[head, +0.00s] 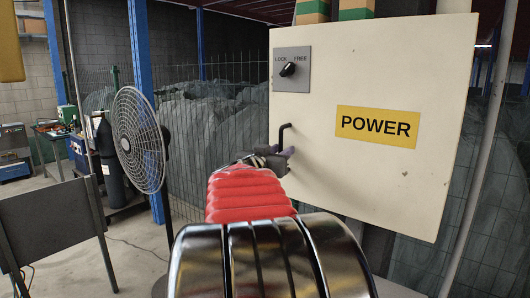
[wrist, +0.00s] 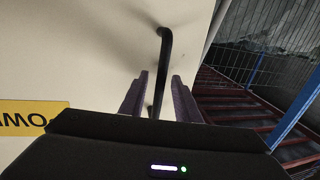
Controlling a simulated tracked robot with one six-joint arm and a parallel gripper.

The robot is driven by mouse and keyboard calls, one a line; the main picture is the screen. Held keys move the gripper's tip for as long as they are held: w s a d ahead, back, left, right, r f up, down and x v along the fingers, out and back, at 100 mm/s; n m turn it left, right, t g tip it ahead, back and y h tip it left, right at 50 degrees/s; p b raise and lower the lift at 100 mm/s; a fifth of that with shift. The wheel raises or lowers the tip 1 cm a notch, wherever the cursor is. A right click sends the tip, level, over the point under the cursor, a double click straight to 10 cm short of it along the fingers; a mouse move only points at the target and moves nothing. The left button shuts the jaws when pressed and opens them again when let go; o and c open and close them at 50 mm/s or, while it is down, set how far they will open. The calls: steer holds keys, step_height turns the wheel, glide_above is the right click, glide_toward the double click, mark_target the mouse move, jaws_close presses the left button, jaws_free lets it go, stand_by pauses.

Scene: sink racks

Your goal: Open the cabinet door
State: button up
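The cabinet door (head: 380,70) is a flat cream panel on the right of the head view. No gap shows around it there. Its bent black handle (head: 283,132) is near the left edge, with the lower part hidden by my gripper (head: 276,155). In the wrist view, the handle (wrist: 165,62) stands out from the door (wrist: 85,50). My gripper (wrist: 160,98) is open, with its purple fingers apart and the handle appearing between them. Whether either finger touches it I cannot tell. A black knob (head: 289,69) sits on a LOCK/FREE plate, slanted with its upper end toward FREE.
A yellow POWER sign (head: 376,127) is on the door, right of the handle. A standing fan (head: 138,138) is left of my arm, and a dark panel (head: 55,233) stands at the far left. A wire fence (head: 195,160) runs behind. Some floor is clear at left.

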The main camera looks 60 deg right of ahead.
steer(key=shift+c, duration=0.2)
jaws_close()
stand_by(0.5)
